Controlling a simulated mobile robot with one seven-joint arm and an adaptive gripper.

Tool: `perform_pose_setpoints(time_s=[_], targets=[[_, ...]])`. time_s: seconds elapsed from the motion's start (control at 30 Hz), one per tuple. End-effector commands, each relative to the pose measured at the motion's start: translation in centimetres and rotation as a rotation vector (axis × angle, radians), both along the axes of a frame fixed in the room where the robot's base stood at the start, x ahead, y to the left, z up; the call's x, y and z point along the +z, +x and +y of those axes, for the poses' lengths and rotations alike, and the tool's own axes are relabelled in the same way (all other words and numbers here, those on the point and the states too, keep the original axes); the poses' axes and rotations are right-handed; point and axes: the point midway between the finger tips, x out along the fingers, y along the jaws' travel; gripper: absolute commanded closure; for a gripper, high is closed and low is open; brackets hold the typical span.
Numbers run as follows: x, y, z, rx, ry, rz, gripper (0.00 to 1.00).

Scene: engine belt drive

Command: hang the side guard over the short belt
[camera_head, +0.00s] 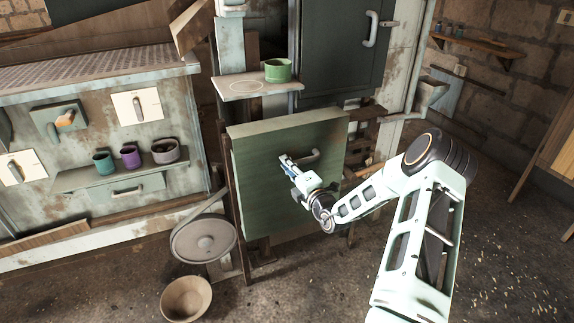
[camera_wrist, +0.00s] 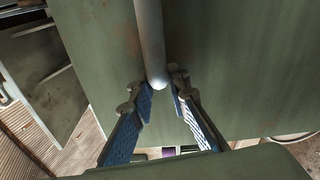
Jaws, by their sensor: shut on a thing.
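The side guard (camera_head: 265,195) is a large flat green panel, standing upright in front of the machine frame in the head view. Its grey bar handle (camera_head: 308,156) is near the panel's middle. My gripper (camera_head: 288,164) is at this handle, shut on it. In the wrist view, the rounded end of the handle (camera_wrist: 152,45) lies at my two blue-padded fingertips (camera_wrist: 163,92), with the green guard (camera_wrist: 240,60) filling most of the background. A belt and round pulley (camera_head: 204,238) show left of the guard. I cannot tell whether this is the short belt; the area behind the guard is hidden.
A shelf (camera_head: 240,88) with a green cup (camera_head: 278,70) is just above the guard. A dark cabinet (camera_head: 340,45) stands behind. A bowl (camera_head: 186,299) lies on the floor below the pulley. A bench with several cups is at left. The floor at lower right is open.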

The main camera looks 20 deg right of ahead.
Motion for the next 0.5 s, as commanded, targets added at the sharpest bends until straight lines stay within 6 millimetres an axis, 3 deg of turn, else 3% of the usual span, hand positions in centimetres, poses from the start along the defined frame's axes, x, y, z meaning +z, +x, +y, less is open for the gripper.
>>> perform_pose_setpoints(time_s=[0.5], targets=[[-0.03,0.14,-0.02,0.000,-0.004,-0.012,1.00]])
